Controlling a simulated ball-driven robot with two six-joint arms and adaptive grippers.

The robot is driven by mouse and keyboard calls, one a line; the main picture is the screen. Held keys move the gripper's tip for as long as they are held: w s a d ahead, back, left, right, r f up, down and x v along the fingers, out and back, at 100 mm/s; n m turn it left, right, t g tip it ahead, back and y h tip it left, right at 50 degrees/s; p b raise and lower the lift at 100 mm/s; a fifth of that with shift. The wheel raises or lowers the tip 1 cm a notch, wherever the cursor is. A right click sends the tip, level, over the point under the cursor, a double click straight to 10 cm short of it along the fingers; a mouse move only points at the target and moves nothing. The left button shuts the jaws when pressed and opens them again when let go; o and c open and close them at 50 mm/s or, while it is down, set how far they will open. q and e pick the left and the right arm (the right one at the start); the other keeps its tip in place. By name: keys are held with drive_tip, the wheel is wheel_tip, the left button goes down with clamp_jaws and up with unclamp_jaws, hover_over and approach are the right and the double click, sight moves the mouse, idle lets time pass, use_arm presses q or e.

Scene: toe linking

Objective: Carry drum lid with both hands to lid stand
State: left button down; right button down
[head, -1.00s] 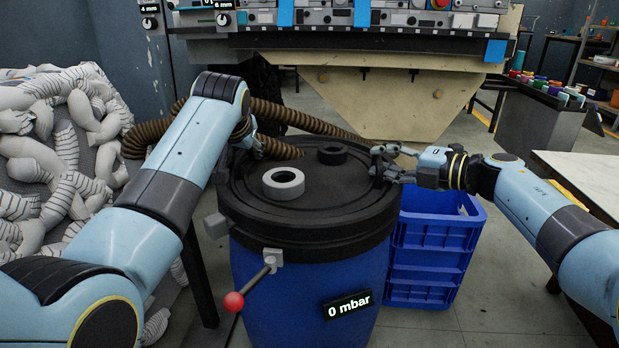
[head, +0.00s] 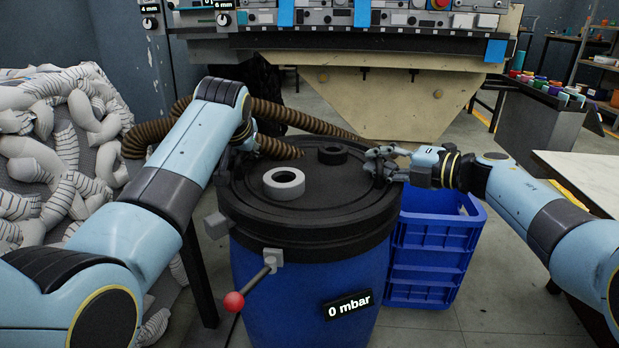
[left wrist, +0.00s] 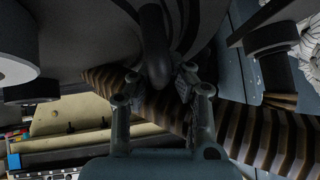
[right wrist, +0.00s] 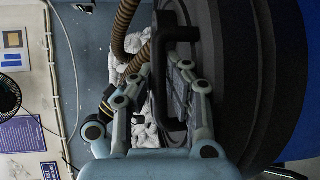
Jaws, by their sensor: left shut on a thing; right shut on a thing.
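The black round drum lid (head: 310,205) sits on top of the blue drum (head: 300,285), with a grey ring port and a smaller dark port on its top. My left gripper (left wrist: 160,80) is shut on a dark handle at the lid's left far side; in the head view it is mostly hidden behind my own forearm. My right gripper (head: 378,168) is shut on the lid's right handle, which also shows between the fingers in the right wrist view (right wrist: 172,75). I see no clear gap between lid and drum. I cannot make out the lid stand.
A brown ribbed hose (head: 300,118) runs behind the lid. A red-knobbed lever (head: 233,301) sticks out at the drum's front. Blue crates (head: 432,250) stand right of the drum. A pale table (head: 590,180) is at right, and a heap of white socks (head: 60,150) at left.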

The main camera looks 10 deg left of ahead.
use_arm(q)
drive_tip(key=shift+d+r, duration=0.1)
drive_tip(key=shift+r, duration=0.05)
use_arm(e)
drive_tip(key=shift+r, duration=0.2)
